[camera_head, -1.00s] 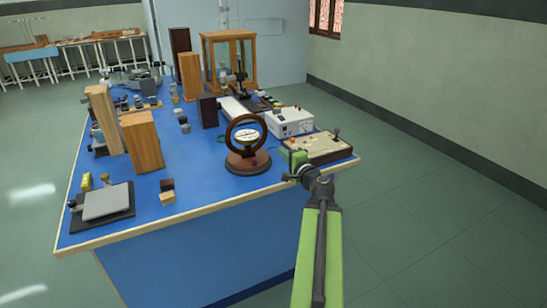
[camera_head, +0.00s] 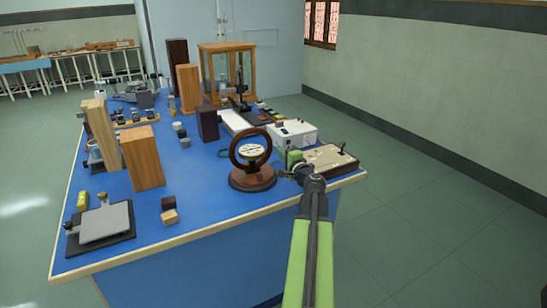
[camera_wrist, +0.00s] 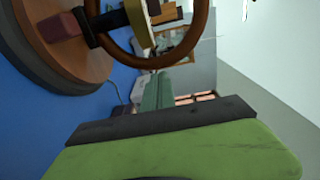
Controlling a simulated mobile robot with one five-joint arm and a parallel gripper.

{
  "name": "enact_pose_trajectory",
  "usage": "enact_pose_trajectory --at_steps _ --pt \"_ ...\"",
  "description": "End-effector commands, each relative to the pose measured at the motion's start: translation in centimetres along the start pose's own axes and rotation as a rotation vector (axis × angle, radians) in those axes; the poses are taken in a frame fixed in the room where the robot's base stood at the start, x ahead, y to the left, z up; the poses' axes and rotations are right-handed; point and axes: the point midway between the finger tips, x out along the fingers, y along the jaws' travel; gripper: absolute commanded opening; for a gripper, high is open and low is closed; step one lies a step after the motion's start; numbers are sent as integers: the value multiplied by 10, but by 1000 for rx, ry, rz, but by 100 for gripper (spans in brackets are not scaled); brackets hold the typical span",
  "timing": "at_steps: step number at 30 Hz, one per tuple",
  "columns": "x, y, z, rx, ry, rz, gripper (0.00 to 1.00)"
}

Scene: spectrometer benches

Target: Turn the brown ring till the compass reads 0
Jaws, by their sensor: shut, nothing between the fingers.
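The brown ring (camera_head: 233,157) stands upright on a round wooden base (camera_head: 253,183) near the front right of the blue bench. A pale compass dial (camera_head: 251,153) sits inside the ring; its reading is too small to make out. My gripper (camera_head: 284,173) is shut and empty, just right of the ring and apart from it. In the wrist view the ring (camera_wrist: 150,62) and base (camera_wrist: 55,60) appear sideways at upper left, beyond the green and black gripper part (camera_wrist: 165,125). The compass (camera_wrist: 138,22) is seen edge-on there.
A beige box with knobs (camera_head: 322,161) lies right of my gripper, and a white instrument box (camera_head: 292,134) stands behind. Wooden blocks (camera_head: 142,158) and a flat grey plate (camera_head: 102,222) are at left. Bare blue bench lies in front of the ring.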

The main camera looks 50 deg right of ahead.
Motion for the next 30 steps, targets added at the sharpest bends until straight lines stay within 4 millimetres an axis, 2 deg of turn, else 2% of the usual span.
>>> enact_pose_trajectory --at_steps 3,13,18,30 --pt "7 0 -5 0 1 0 0" --pt "10 0 0 0 -5 0 0" --pt "21 0 0 0 -7 0 0" --pt "14 0 2 0 -7 0 0"
